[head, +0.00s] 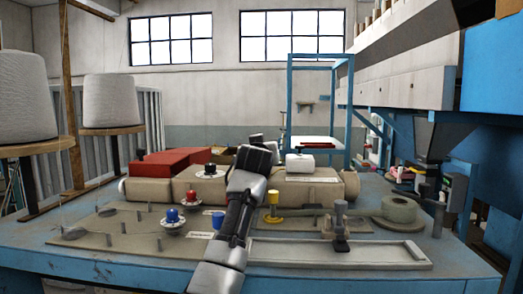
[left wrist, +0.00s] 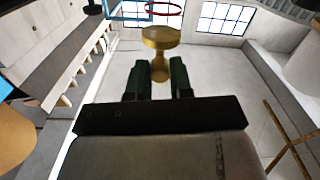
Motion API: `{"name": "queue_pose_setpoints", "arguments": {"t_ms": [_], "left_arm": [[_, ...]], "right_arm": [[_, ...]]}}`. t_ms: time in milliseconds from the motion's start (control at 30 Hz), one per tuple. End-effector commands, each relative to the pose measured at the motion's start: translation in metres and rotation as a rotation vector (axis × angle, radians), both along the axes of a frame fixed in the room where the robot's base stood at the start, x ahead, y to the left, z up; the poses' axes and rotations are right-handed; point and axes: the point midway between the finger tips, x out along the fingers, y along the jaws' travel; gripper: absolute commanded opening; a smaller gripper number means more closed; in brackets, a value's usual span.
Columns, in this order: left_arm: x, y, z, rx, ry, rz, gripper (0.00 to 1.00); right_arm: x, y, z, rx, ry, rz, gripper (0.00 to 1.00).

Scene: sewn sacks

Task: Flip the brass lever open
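My left gripper (head: 256,142) is raised over the middle of the blue bench in the head view, with its fingers pointing away. In the left wrist view its two dark fingers (left wrist: 160,75) stand a little apart, with the narrow end of a brass knob-shaped piece (left wrist: 160,40) between them. The piece's wide round head sticks out past the fingertips, and nothing else bears it. In the head view this piece is hidden. A yellow, brass-like fitting (head: 272,207) stands on the bench right of my forearm. I cannot tell whether it is the lever. My right gripper is not in view.
The blue bench (head: 110,262) carries a red knob (head: 191,197), a blue knob (head: 173,215), a grey upright clamp (head: 340,220) and a tape roll (head: 399,208). Large thread cones (head: 110,101) stand at left; a blue machine hangs at right.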

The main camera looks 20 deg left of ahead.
Motion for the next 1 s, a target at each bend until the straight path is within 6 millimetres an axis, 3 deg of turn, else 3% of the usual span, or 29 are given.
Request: {"name": "queue_pose_setpoints", "arguments": {"t_ms": [33, 133, 333, 700, 1000], "left_arm": [[0.000, 0.000, 0.000, 0.000, 0.000, 0.000, 0.13], [0.000, 0.000, 0.000, 0.000, 0.000, 0.000, 0.00], [0.000, 0.000, 0.007, -0.014, 0.054, 0.000, 0.00], [0.005, 0.001, 0.026, -0.075, 0.370, -0.001, 0.00], [0.007, 0.002, 0.032, -0.094, 0.463, 0.000, 0.00]], "right_arm": [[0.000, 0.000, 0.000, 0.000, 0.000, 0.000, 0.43], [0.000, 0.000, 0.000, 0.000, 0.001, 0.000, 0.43], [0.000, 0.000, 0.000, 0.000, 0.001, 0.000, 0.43], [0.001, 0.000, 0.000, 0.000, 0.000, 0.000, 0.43], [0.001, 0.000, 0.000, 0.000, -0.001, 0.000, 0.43]]}}
